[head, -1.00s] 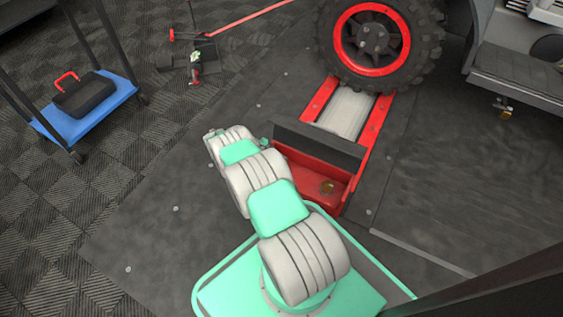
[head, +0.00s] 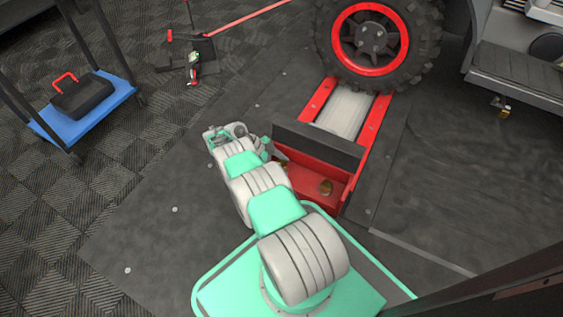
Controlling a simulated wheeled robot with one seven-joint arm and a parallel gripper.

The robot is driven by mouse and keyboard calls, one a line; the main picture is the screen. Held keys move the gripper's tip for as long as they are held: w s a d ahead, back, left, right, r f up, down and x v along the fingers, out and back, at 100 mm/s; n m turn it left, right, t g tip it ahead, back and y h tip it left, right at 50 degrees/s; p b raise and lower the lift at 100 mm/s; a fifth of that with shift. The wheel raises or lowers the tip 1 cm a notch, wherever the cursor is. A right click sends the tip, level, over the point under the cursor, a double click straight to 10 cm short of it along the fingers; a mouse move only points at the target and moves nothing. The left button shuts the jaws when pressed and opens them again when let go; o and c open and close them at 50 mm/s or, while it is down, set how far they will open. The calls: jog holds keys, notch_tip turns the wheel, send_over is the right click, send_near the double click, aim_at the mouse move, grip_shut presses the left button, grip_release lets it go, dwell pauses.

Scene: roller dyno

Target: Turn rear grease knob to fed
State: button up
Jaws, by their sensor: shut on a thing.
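The red roller frame (head: 352,202) has a brass grease knob (head: 326,187) on its near face, with nothing touching it. A second brass knob (head: 286,167) shows only in part at the left end of that face, beside my gripper (head: 281,160). My gripper's fingers are small and partly hidden there; they are shut at this left knob. Which way the left knob points is hidden. The frames do not show which knob is the rear one.
A dark plate (head: 318,145) stands across the frame above the knobs. A tyre with a red rim (head: 370,40) rests at the far end of the rollers. A blue cart (head: 90,112) stands at left. The dark floor right of the frame is clear.

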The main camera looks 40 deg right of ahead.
jog(key=o, duration=1.3)
jog(key=shift+s+a+f, duration=0.15)
jog(key=shift+s+a, duration=0.05)
jog(key=shift+s, duration=0.2)
jog(key=shift+w, duration=0.25)
jog(key=v, duration=0.5)
jog(key=s+v, duration=0.1)
jog(key=v, duration=0.1)
jog(key=shift+w+a+r, duration=0.25)
jog(key=shift+r, duration=0.25)
